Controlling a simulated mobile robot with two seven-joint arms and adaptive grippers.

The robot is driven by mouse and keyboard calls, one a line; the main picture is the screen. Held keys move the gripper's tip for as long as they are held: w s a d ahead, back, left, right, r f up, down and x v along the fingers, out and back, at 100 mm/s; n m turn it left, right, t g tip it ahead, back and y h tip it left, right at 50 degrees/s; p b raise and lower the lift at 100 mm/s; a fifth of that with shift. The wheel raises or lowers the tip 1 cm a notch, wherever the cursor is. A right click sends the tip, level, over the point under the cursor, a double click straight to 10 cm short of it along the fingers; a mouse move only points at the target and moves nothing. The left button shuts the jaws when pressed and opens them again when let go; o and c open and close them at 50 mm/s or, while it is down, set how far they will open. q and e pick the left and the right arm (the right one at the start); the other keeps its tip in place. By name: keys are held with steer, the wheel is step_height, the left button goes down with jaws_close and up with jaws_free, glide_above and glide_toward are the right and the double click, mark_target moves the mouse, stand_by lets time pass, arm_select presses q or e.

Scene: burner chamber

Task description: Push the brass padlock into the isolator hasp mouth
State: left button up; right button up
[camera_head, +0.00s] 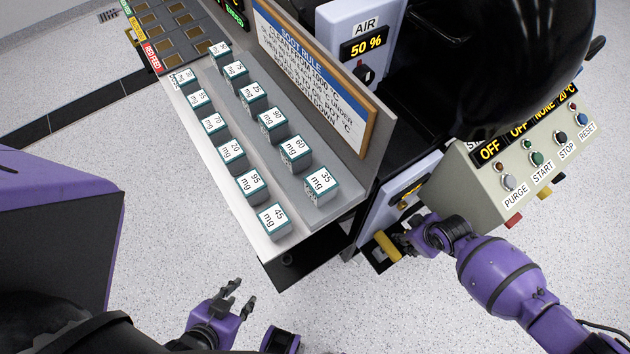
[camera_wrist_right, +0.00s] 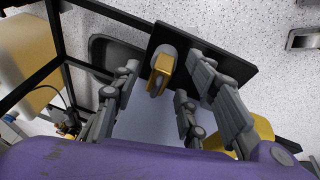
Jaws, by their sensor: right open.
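A small brass piece with a grey rounded part (camera_wrist_right: 164,72), which looks like the padlock, shows between the fingers of my right gripper (camera_wrist_right: 165,63) in the right wrist view. The fingers are spread on both sides of it; I cannot tell if they touch it. In the head view, my right gripper (camera_head: 404,240) is beside a brass-yellow block (camera_head: 386,246) below the pale isolator panel (camera_head: 377,215). Whether that block is the same piece is unclear. The hasp mouth cannot be made out. My left gripper (camera_head: 240,295) is open and empty over the floor.
A grey stepped rack (camera_head: 215,165) holds several mg-labelled cubes, left of the panel. A beige control box (camera_head: 480,190) with buttons is above my right forearm. A black plate (camera_wrist_right: 235,68) lies beyond the right fingers. A yellow part (camera_wrist_right: 264,128) sits behind them. Open floor is below.

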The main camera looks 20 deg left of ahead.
steer(key=shift+f, duration=0.3)
jaws_close()
arm_select(q)
steer(key=shift+w, duration=0.25)
arm_select(e)
steer(key=shift+w+r, duration=0.1)
steer(key=shift+w, duration=0.05)
